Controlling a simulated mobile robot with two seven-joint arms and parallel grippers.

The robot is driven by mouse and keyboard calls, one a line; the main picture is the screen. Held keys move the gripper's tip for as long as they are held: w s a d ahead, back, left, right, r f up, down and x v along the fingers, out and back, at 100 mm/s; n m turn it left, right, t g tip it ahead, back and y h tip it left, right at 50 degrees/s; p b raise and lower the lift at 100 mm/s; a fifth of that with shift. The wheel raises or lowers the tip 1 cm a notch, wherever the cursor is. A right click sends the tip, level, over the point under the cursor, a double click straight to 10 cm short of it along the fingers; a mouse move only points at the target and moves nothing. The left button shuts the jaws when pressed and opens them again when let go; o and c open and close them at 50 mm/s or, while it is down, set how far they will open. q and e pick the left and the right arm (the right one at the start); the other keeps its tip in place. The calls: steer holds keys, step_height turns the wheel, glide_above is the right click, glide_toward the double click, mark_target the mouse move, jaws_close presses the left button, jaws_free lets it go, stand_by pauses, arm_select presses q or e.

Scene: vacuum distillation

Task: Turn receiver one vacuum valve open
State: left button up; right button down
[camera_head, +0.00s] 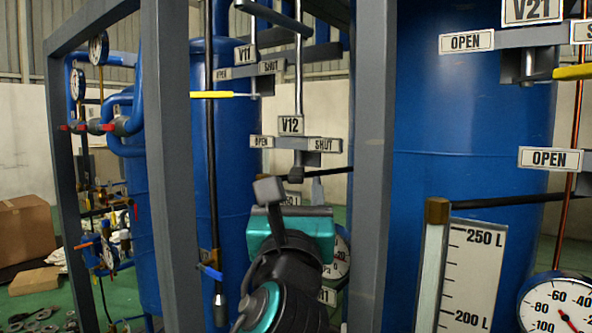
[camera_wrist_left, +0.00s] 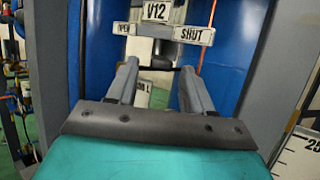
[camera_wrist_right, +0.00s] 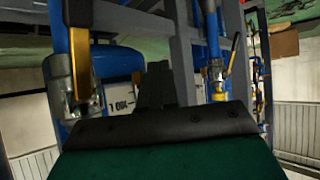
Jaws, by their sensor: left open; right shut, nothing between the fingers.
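The V12 plate (camera_head: 291,125) hangs on a vertical pipe at the middle of the head view, with OPEN on its left and SHUT on its right. I cannot make out its handle. The V11 plate (camera_head: 244,54) is higher and left, with a yellow handle (camera_head: 212,94) reaching left below its OPEN label. My left gripper (camera_head: 292,196) is open and empty, just below the V12 plate. In the left wrist view its fingers (camera_wrist_left: 158,78) point up toward the V12 plate (camera_wrist_left: 156,12). My right gripper (camera_wrist_right: 155,88) is shut and empty, seen only in the right wrist view.
Grey frame posts (camera_head: 374,160) stand close to the right and left of my left arm. Blue tanks (camera_head: 455,110) fill the back. A level scale (camera_head: 470,270) and a dial gauge (camera_head: 557,303) are at the right. Cardboard boxes (camera_head: 25,230) lie at far left.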

mark_target(296, 171)
arm_select(q)
steer(key=shift+x, duration=2.65)
steer(key=shift+c, duration=0.5)
jaws_close()
